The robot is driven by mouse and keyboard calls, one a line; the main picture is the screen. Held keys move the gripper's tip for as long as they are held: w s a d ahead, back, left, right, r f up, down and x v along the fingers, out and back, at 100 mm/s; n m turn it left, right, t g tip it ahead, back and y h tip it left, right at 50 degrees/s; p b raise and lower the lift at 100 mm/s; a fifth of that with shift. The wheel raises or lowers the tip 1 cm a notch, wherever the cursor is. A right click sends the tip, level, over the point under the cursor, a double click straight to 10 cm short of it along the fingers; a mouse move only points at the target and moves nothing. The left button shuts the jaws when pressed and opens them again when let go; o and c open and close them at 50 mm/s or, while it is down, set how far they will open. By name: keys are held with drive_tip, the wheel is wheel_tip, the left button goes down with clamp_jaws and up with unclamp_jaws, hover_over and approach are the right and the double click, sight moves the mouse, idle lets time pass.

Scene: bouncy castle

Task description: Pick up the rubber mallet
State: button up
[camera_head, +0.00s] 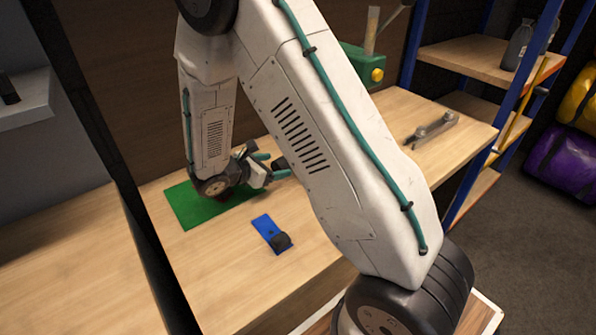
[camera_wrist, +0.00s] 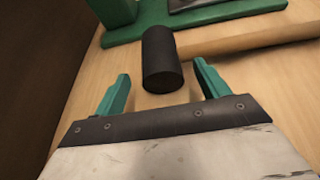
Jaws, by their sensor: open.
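The rubber mallet has a black cylindrical head (camera_wrist: 161,62) and a pale wooden handle (camera_wrist: 245,38). In the wrist view the handle runs from the head off to the right edge. In the wrist view my gripper (camera_wrist: 161,72) is open and empty, with the head just ahead and between the two finger lines. I cannot tell whether the fingers touch it.
A green machine (camera_head: 362,68) with a yellow knob stands behind my arm; its green base (camera_wrist: 130,34) is close behind the mallet. A green mat (camera_head: 190,205), a blue tool (camera_head: 268,231) and a grey metal tool (camera_head: 432,130) lie on the workbench (camera_head: 215,275). Shelves (camera_head: 465,58) stand at right.

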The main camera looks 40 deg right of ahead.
drive_tip(key=shift+x, duration=1.05)
drive_tip(key=c, duration=1.4)
drive_tip(key=shift+r, duration=0.1)
